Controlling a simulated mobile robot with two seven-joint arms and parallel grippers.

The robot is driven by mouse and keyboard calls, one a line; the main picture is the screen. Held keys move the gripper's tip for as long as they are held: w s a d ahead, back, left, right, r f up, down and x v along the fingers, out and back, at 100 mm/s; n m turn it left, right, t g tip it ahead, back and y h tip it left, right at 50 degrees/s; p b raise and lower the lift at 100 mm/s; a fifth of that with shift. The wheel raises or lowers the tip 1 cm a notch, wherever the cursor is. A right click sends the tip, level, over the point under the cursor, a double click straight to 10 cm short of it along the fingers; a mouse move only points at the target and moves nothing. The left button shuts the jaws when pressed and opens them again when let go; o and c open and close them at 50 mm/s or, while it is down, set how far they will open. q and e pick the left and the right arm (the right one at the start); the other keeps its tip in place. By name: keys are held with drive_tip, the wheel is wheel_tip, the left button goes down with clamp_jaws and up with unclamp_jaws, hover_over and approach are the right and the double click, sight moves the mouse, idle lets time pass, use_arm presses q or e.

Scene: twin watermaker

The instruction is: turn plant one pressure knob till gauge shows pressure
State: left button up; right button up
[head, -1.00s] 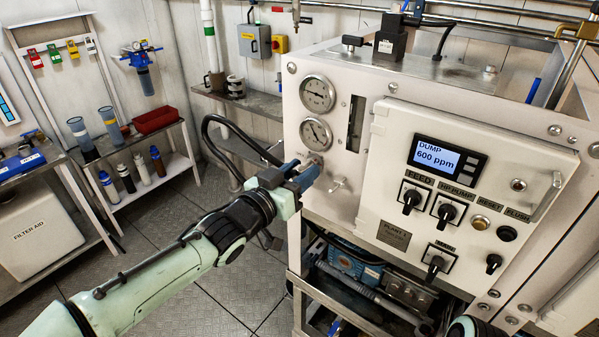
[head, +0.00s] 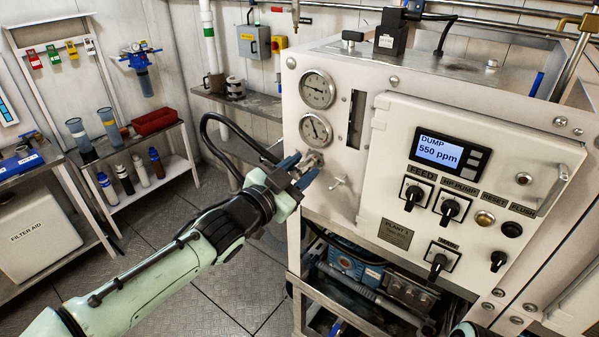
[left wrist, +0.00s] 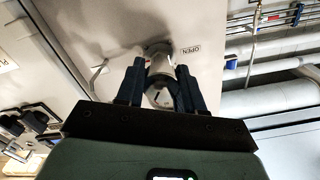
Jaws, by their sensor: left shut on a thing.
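The plant one panel (head: 345,190) is a white cabinet face with two round gauges at its left, an upper gauge (head: 317,89) and a lower gauge (head: 315,128). The pressure knob (head: 311,159) is a metal knob just below the lower gauge. My left gripper (head: 300,170) is at the knob, its dark fingers on either side of it. In the left wrist view the knob (left wrist: 158,64) sits between the fingertips, with an "OPEN" label beside it. The display (head: 447,151) reads DUMP, 550 ppm. The gauge needles are too small to read exactly.
A small valve handle (head: 345,190) is right of the knob. The switch door (head: 470,185) carries several black switches. A black hose (head: 225,120) curves behind my left gripper. A shelf with bottles (head: 150,170) stands at the left; the floor between is clear.

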use_arm(q)
drive_tip(key=shift+m, duration=0.6)
drive_tip(key=o, duration=1)
drive_tip(key=p+v, duration=0.1)
drive_tip(key=v, duration=1.2)
drive_tip(key=shift+s+a, duration=0.1)
drive_tip(key=shift+s, duration=0.1)
